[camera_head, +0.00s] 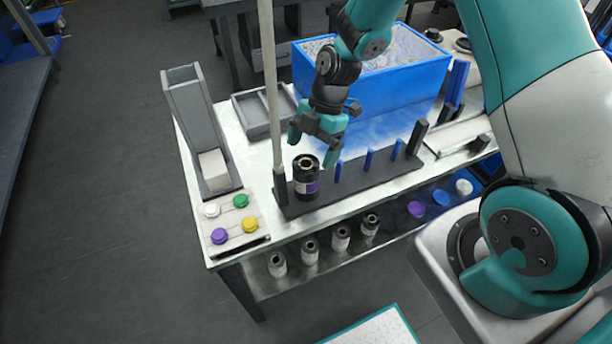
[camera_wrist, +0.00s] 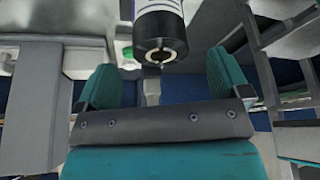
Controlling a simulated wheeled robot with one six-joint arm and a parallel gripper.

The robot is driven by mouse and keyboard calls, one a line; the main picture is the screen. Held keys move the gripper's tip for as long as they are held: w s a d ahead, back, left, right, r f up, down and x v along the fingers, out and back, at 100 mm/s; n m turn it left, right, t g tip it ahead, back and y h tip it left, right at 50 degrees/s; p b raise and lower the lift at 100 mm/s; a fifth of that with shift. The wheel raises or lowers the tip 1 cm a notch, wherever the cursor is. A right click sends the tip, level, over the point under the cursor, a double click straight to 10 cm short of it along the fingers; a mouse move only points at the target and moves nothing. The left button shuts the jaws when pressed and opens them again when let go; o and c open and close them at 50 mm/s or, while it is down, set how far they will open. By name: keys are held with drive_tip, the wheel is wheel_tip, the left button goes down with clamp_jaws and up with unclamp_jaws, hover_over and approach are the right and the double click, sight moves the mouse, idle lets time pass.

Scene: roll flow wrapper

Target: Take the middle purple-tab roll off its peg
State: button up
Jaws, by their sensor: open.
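A black roll (camera_head: 306,178) with a purple patch on its side stands upright near the left end of a dark rack (camera_head: 376,185). It is the only roll I see on this rack; whether a peg runs through it is hidden. My gripper (camera_head: 314,143) is open and empty, just above and behind the roll in the head view. In the wrist view the roll (camera_wrist: 160,32) shows at the top, its open end facing the camera, roughly centred between the spread fingers (camera_wrist: 163,80). I see no finger touching it.
Bare blue pegs (camera_head: 368,160) rise along the rack to the right. A tall pole (camera_head: 271,90) stands at the rack's left end. A blue bin (camera_head: 312,76) is behind, a grey chute (camera_head: 195,125) left. Several rolls (camera_head: 310,250) stand on the lower shelf.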

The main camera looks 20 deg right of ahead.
sight(306, 179)
drive_tip(key=shift+p+x, duration=0.65)
drive_tip(key=shift+x, duration=2.1)
drive_tip(key=c, duration=1.2)
